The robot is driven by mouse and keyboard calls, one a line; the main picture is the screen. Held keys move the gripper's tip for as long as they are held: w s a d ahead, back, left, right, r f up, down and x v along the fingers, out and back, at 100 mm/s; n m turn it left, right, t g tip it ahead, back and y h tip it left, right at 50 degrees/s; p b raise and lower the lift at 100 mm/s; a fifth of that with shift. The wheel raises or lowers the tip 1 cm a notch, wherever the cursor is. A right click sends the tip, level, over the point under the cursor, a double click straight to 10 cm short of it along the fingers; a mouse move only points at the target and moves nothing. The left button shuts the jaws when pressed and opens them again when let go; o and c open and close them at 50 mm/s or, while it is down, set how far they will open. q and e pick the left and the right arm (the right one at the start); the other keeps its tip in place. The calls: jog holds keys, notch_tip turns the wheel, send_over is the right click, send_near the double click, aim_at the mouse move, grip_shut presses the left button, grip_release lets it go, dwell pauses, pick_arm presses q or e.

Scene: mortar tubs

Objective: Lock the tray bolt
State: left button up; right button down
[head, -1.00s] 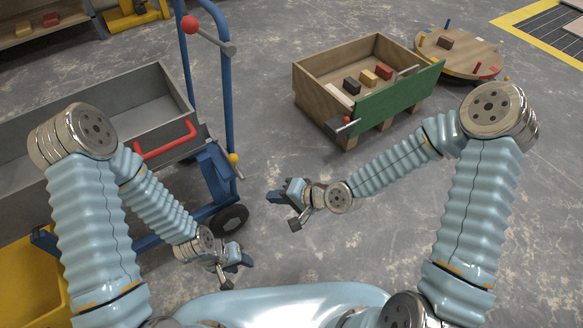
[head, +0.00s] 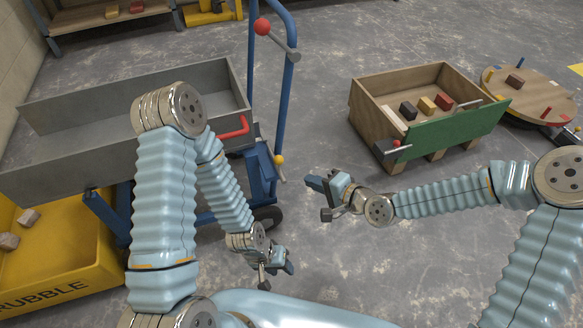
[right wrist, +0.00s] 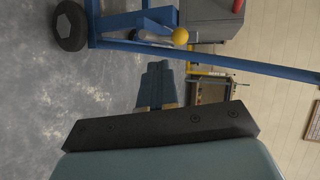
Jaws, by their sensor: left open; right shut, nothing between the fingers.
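The grey tray (head: 120,128) sits on a blue trolley frame. A yellow ball knob (head: 279,160) is on the trolley's upright below a red handle (head: 233,130); it also shows in the right wrist view (right wrist: 180,36), beside a short grey rod. I cannot tell for sure which part is the tray bolt. My right gripper (head: 313,184) is shut and empty, right of and below the yellow knob in the head view. In the right wrist view its shut fingers (right wrist: 156,85) point towards the trolley, apart from the knob. My left gripper (head: 281,267) is open, low near the trolley wheel.
A lever with a red ball (head: 262,27) is on the trolley's tall blue post. A yellow rubble bin (head: 75,270) stands at lower left. A wooden crate (head: 375,115) with a green front and a round table (head: 540,95) stand right. Grey floor between is clear.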

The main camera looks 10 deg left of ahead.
jog(key=w+a+f, duration=0.1)
jog(key=w+a, duration=0.3)
jog(key=a, duration=0.3)
jog(key=shift+a+p, duration=0.15)
jog(key=shift+p, duration=0.15)
jog(key=w+a+b, duration=0.2)
jog(key=w, duration=0.1)
jog(key=w+a+b, duration=0.1)
jog(key=shift+w+r+b, duration=0.1)
jog(key=shift+w+b, duration=0.25)
jog(key=shift+w, duration=0.05)
